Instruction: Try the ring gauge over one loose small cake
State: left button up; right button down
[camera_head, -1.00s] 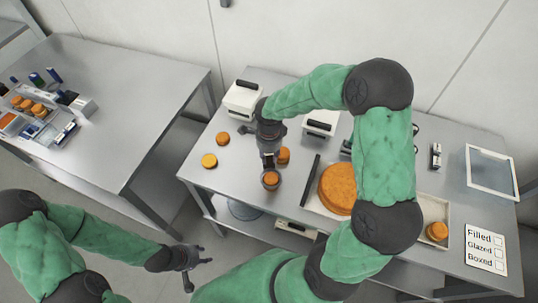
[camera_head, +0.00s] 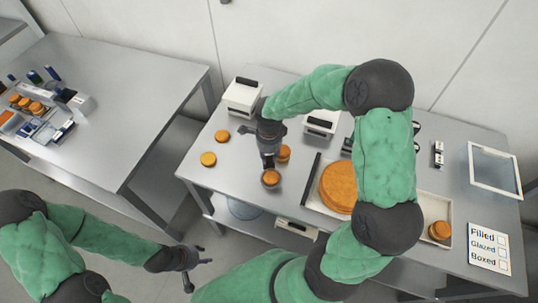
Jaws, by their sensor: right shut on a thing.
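Loose small orange cakes lie on the left part of the steel table: one (camera_head: 222,136), a yellower one (camera_head: 208,159), and one (camera_head: 284,153) beside my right gripper. My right gripper (camera_head: 268,163) points down and is shut on what looks like the dark ring gauge (camera_head: 271,186). The ring is around or just over a small cake (camera_head: 271,177) near the front edge; its exact height is unclear. My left gripper (camera_head: 199,273) is open and empty, low in front of the table.
A tray (camera_head: 311,197) with a large orange cake (camera_head: 338,187) is partly hidden by my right arm. Another small cake (camera_head: 438,230) sits in a tray at right. White boxes (camera_head: 242,96) stand behind. A checklist card (camera_head: 489,249) and clear-topped frame (camera_head: 494,170) lie at right.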

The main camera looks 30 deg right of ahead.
jog(key=shift+f+b, duration=1.35)
dwell(0.4)
jog(key=shift+r, duration=0.1)
dwell(0.9)
jog(key=shift+r+p, duration=2.45)
jog(key=shift+r, duration=2.4)
